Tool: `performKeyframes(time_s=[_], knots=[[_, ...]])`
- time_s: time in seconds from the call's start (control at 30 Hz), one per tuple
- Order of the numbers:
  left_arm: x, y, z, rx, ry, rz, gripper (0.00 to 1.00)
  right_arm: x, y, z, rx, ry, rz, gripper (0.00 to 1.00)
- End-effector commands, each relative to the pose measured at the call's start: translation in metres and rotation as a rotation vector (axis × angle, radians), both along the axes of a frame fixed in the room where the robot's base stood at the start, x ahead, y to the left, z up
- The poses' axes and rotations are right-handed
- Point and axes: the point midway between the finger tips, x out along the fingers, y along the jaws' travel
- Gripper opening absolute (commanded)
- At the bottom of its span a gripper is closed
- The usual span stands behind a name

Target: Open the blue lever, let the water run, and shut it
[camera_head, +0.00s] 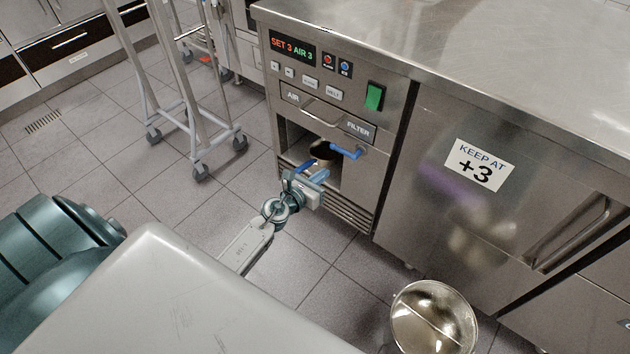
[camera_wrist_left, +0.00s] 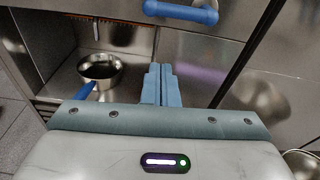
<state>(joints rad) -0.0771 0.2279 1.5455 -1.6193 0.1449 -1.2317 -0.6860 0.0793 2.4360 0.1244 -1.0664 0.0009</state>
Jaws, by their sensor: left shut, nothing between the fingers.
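The blue lever (camera_head: 345,151) sits on the front of the steel unit, below the FILTER label. It lies roughly crosswise, and in the left wrist view the blue lever (camera_wrist_left: 182,12) is at the top edge. A small pan (camera_wrist_left: 100,67) with a blue handle stands in the open niche at left, under a thin spout (camera_wrist_left: 97,31). No running stream is clear. My left gripper (camera_head: 320,175) is in front of the niche, below the lever and apart from it. Its fingers (camera_wrist_left: 161,82) are together and empty. My right gripper is out of view.
The unit has a green switch (camera_head: 374,96) and a display (camera_head: 292,47) above the niche. A steel door with a KEEP AT +3 label (camera_head: 479,164) is to the right. A metal bowl (camera_head: 433,318) is low in front. A wheeled rack (camera_head: 199,130) stands at left.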

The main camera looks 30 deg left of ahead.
Motion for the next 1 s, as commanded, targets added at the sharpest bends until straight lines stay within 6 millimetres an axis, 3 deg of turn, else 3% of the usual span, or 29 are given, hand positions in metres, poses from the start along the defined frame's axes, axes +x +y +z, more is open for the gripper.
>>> performKeyframes(time_s=[0.23, 0.87, 1.0], knots=[[-0.028, 0.003, 0.004, 0.000, 0.000, 0.000, 0.00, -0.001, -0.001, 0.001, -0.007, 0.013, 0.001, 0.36], [-0.031, 0.004, 0.005, -0.006, -0.001, 0.002, 0.00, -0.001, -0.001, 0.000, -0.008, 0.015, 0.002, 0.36], [-0.040, 0.004, 0.015, -0.145, -0.017, 0.062, 0.00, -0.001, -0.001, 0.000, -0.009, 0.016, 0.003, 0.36]])
